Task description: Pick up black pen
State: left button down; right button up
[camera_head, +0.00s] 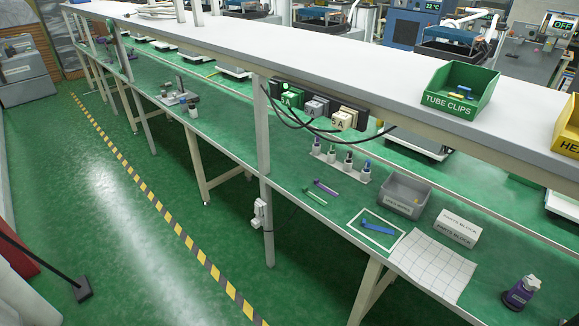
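I cannot make out a black pen in the head view. Two thin pen-like items lie on the green bench: a purple one (326,188) and a green one (315,197). A blue item (378,229) lies inside a white square outline to their right. A white rack (341,171) behind them holds several small upright pieces with coloured or dark tops, too small to identify. Neither of my grippers is in view.
A grey bin (404,195), a white labelled block (458,228), a gridded white sheet (433,265) and a purple bottle (521,292) stand or lie on the bench. An upper white shelf carries a green TUBE CLIPS bin (460,93). A support post (266,200) rises at the bench front.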

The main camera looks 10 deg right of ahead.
aim_at(350, 153)
jog(key=u, duration=0.85)
jog(key=i, duration=1.35)
jog(key=z, duration=0.5)
